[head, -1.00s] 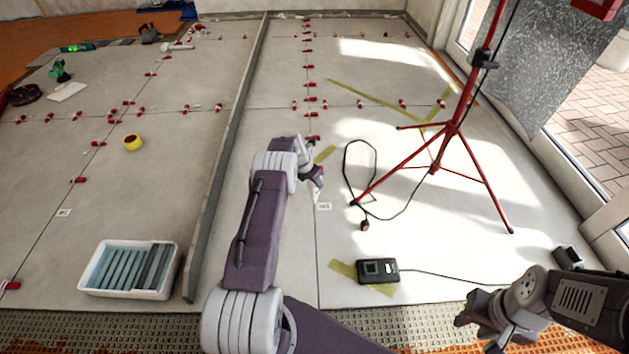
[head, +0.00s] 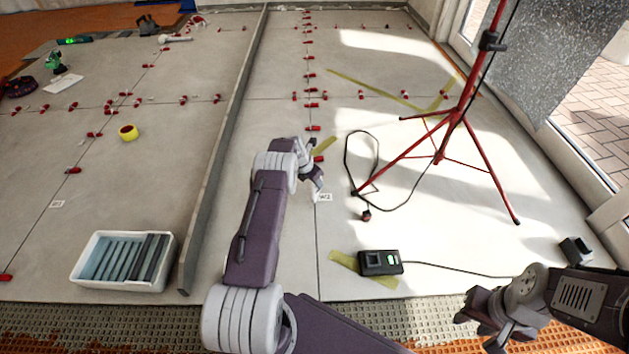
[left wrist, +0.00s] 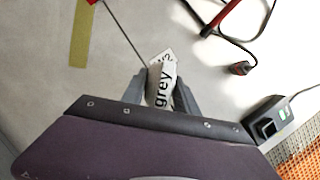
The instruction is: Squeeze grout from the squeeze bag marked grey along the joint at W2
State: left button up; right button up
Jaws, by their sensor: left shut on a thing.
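My left gripper (left wrist: 160,92) is shut on the squeeze bag marked grey (left wrist: 160,88). Its print and pale tip show between the fingers in the left wrist view. The tip covers part of the W2 label (left wrist: 163,56); whether it touches the floor I cannot tell. In the head view my left gripper (head: 315,172) hangs low over the tiles just above the W2 label (head: 324,197), its bag largely hidden. The joint (head: 317,240) runs past the label's left side; it also shows in the left wrist view (left wrist: 122,32). My right gripper (head: 483,325) looks open and empty at lower right.
A red tripod (head: 440,150) stands to the right, its black cable (head: 348,150) looping near the joint. A black device (head: 380,262) sits on yellow tape. A long grey bar (head: 222,150) and a white tub (head: 82,277) are left. Red clips (head: 311,105) line the joints farther back.

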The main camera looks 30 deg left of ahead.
pick_arm(q)
jog(key=shift+w+f+b, duration=0.1)
jog(key=shift+f+b, duration=0.25)
jog(key=shift+b, duration=0.05)
jog(key=o, duration=0.5)
grip_shut()
dwell(1.1)
